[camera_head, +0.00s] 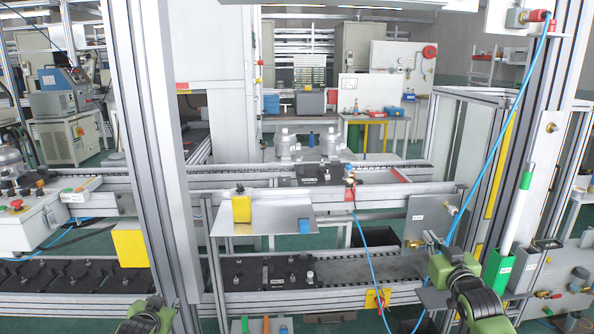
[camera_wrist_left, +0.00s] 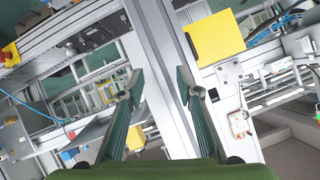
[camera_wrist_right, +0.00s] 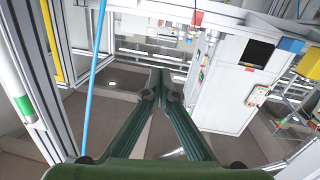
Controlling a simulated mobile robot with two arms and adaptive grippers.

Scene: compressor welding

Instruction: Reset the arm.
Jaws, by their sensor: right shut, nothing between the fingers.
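My left gripper (camera_head: 147,318) is at the bottom edge of the head view, left of centre, in front of an upright aluminium post, mostly cut off. In the left wrist view its two green fingers (camera_wrist_left: 160,84) stand apart with nothing between them. My right gripper (camera_head: 453,270) is at the lower right of the head view, in front of the right end of the lower conveyor. In the right wrist view its fingertips (camera_wrist_right: 161,90) meet and hold nothing.
The lower conveyor (camera_head: 370,268) carries black fixtures (camera_head: 288,270). A blue hose (camera_head: 497,143) hangs close to my right gripper. A green holder (camera_head: 497,268) with a white rod stands right of it. A post (camera_head: 163,150) rises near my left gripper, with a yellow box (camera_head: 130,248) beside it.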

